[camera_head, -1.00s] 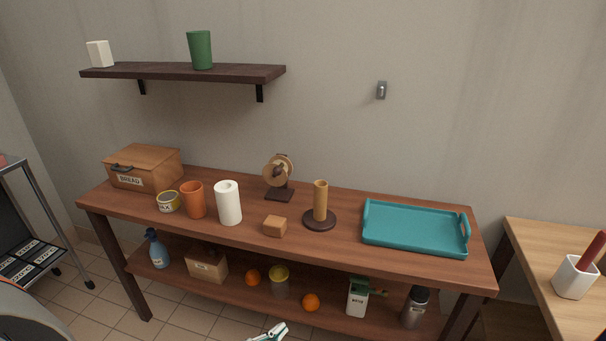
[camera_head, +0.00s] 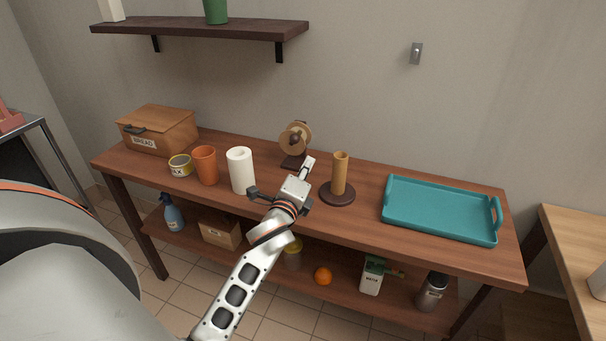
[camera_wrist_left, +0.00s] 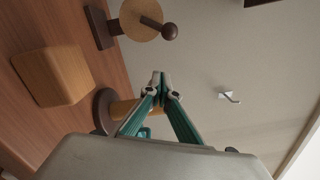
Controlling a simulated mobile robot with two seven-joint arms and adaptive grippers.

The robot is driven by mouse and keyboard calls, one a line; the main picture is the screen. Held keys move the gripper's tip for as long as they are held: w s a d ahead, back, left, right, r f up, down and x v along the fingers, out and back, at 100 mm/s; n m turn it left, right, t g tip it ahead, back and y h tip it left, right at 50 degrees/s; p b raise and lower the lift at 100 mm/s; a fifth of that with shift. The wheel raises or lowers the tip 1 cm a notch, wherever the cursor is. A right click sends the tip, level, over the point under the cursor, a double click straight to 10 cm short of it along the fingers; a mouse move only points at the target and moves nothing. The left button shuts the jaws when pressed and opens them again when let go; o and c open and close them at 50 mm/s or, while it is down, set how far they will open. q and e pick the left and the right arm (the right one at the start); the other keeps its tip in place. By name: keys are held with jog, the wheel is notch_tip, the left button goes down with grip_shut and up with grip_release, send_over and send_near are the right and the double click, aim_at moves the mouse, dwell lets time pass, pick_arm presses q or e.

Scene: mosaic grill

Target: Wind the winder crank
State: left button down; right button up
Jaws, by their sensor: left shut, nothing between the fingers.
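The winder (camera_head: 294,140) is a pale wooden disc with a dark crank knob on a dark stand. It stands at the back of the wooden table. In the left wrist view, the winder disc (camera_wrist_left: 139,17) and its crank knob (camera_wrist_left: 169,31) show at the top. My left gripper (camera_head: 308,165) is above the table, just in front of and a little right of the winder. It is shut and empty. Its closed fingertips (camera_wrist_left: 160,82) are apart from the knob in the left wrist view. My right gripper is not in view.
A wooden post on a dark round base (camera_head: 339,178) stands close right of my gripper. A white paper roll (camera_head: 240,170) stands to its left. A wooden block (camera_wrist_left: 54,75) lies nearby. A teal tray (camera_head: 440,233) is on the right.

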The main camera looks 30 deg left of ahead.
aim_at(294, 141)
pick_arm(q)
jog(key=w+a, duration=0.1)
jog(key=a, duration=0.1)
jog(key=w+a+r, duration=0.1)
jog(key=w+a, duration=0.1)
jog(key=shift+w+a+r, duration=0.1)
jog(key=shift+a+r, duration=0.1)
jog(key=shift+a, duration=0.15)
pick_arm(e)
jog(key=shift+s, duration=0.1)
pick_arm(q)
jog(key=shift+p, duration=0.3)
jog(key=shift+a+r+n+p, duration=0.15)
jog(key=shift+r+n+p, duration=0.2)
jog(key=shift+n, duration=0.15)
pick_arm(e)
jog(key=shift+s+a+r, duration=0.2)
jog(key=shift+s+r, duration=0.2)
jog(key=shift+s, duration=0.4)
